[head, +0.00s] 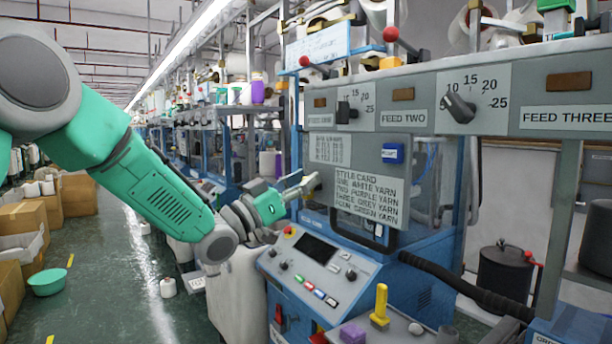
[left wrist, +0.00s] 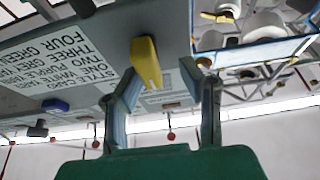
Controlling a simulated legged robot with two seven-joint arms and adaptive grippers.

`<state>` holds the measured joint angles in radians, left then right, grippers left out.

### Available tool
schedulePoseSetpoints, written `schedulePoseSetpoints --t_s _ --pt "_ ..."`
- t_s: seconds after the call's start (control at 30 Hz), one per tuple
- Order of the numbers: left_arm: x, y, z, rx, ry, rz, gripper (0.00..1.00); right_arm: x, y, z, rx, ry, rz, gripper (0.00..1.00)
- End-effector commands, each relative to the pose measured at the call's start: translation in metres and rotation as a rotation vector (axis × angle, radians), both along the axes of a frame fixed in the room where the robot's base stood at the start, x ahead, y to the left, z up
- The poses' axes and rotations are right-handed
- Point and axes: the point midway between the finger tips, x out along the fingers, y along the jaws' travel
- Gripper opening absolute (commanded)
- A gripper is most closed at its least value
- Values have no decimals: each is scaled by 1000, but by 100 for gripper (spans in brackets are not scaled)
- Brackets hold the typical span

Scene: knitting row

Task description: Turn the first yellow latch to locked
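A yellow latch (left wrist: 147,62) shows in the left wrist view on the grey panel, beside the printed style card. My left gripper (left wrist: 163,74) is open, its two fingers apart. The latch appears between and just beyond the fingertips, closer to the left finger in the picture. I cannot tell whether they touch. In the head view my left gripper (head: 304,184) is at the left edge of the grey panel (head: 368,154), and I cannot make out the latch there. My right gripper is not in view.
A dark hose (head: 455,283) runs to the right. Feed dials (head: 458,107) and red-knobbed levers (head: 391,34) are above. The aisle floor (head: 120,280) at left is partly clear.

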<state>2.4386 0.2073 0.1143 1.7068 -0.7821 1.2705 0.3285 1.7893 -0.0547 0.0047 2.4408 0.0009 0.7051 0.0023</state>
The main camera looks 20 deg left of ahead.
Motion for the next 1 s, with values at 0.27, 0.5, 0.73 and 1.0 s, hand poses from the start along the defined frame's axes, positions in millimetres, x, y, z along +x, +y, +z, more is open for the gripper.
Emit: schedulePoseSetpoints --t_s 0.27,0.5,0.73,1.0 --pt "3 -6 2 2 1 -1 34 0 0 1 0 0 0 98" --pt "2 -4 1 1 1 -1 0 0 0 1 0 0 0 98" --pt "2 -4 1 9 -6 -1 0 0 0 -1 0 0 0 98" --pt "1 -4 -2 92 -70 1 0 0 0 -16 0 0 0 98"
